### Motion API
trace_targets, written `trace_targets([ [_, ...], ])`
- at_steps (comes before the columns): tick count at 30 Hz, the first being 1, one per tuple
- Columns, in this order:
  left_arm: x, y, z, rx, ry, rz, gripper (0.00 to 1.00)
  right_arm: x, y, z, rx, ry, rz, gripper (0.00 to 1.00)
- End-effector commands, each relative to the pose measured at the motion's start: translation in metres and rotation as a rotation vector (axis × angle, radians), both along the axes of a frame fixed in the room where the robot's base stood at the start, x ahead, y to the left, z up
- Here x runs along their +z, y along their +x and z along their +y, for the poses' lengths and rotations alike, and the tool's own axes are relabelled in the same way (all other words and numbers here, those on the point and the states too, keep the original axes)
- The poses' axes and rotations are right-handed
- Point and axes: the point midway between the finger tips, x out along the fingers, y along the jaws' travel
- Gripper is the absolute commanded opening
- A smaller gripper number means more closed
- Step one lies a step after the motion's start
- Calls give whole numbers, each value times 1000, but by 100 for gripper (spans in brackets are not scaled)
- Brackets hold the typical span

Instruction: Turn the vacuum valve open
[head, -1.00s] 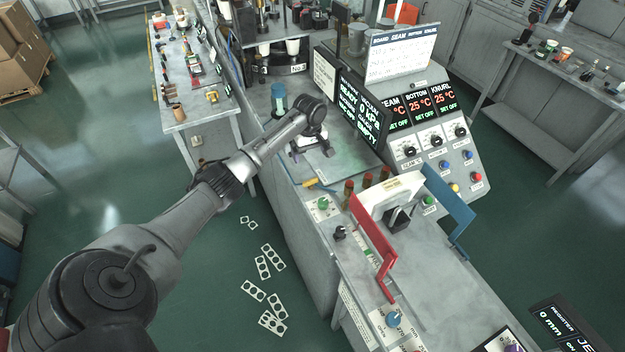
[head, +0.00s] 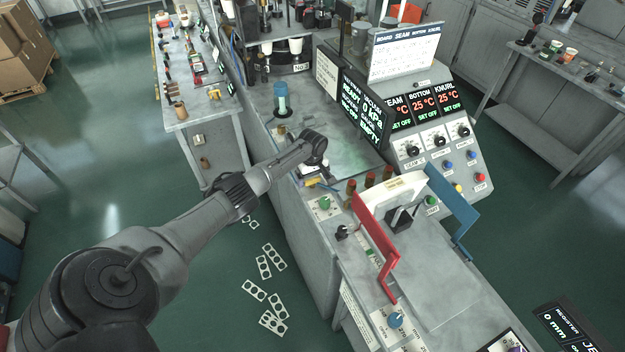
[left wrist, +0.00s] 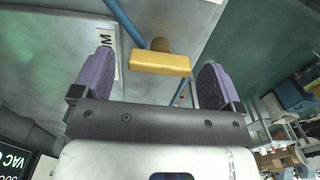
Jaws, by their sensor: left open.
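The vacuum valve has a yellow bar handle (left wrist: 160,63) on a brass-coloured stem at a blue pipe (left wrist: 125,22). In the left wrist view the handle lies crosswise between my left gripper's two purple-padded fingers, with a gap on each side. My left gripper (left wrist: 157,82) is open and does not grip it. In the head view my left gripper (head: 309,172) is over the bench's near left edge, close to the small yellow handle (head: 311,183), and partly covers it. My right gripper is not in view.
A display (head: 362,112) reads READY, 0 kPa and EMPTY. A cyan cylinder (head: 281,98) stands farther back. Cut sheets (head: 264,267) lie on the floor.

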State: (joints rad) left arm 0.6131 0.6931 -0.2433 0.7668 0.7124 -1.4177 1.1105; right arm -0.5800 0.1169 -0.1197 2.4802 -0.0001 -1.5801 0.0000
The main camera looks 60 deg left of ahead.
Motion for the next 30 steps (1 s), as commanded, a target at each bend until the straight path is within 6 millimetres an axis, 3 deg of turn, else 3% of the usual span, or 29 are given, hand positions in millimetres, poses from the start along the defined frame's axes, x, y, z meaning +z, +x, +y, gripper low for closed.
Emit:
trace_targets([
  [14, -9, 0, 0, -1, 0, 0, 92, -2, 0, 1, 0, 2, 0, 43],
  [30, -9, 0, 0, -1, 0, 0, 42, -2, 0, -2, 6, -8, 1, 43],
])
